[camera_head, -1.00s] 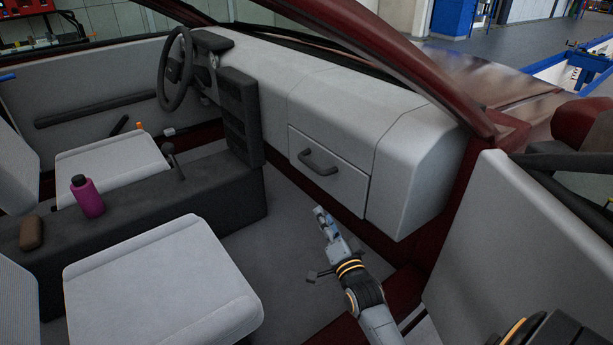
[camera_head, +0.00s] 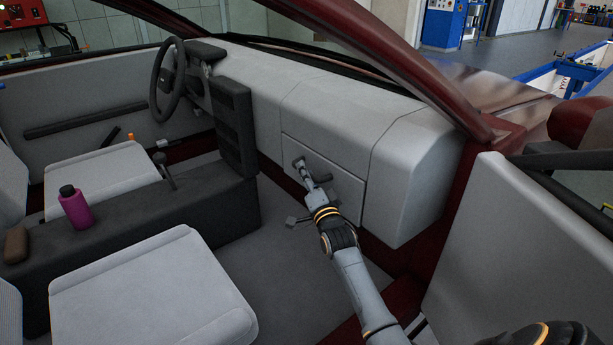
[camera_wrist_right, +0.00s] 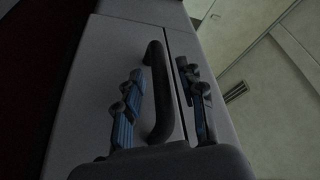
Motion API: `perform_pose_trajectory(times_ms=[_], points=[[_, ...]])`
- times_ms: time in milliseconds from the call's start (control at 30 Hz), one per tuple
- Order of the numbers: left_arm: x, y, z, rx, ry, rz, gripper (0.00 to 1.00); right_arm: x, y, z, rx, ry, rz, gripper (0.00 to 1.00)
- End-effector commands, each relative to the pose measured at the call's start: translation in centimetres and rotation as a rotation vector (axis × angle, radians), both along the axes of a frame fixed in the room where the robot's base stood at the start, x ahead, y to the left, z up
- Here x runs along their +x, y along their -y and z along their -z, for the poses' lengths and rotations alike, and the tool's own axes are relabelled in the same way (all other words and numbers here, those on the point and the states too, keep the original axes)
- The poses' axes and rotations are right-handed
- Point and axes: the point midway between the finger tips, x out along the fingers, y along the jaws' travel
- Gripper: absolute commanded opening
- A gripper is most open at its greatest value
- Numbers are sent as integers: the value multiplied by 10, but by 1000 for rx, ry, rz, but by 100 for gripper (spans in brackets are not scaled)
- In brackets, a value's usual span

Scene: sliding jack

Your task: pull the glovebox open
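The glovebox (camera_head: 343,186) is a light grey front panel in the dashboard and appears closed. Its dark handle (camera_wrist_right: 161,88) is a curved bar; in the head view my right gripper covers most of it. My right gripper (camera_head: 303,170) is at the handle. In the right wrist view the two fingers of this gripper (camera_wrist_right: 160,95) are apart, one on each side of the handle bar, with visible gaps. My left gripper does not show in either view.
The pale passenger seat (camera_head: 150,295) is to the left of my right arm. A dark centre console (camera_head: 130,215) carries a purple bottle (camera_head: 75,207) and a brown object (camera_head: 16,245). The red door frame (camera_head: 447,225) and open door (camera_head: 500,240) are at the right. Floor space before the glovebox is free.

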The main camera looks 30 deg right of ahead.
Motion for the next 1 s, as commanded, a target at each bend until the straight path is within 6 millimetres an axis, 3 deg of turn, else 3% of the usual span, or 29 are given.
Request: perform_pose_trajectory(times_ms=[367,567,1000], points=[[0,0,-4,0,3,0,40,5,1,-1,0,0,0,39],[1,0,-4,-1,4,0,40,5,1,-1,0,0,0,0],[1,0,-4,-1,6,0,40,5,-1,-1,1,-1,0,0]])
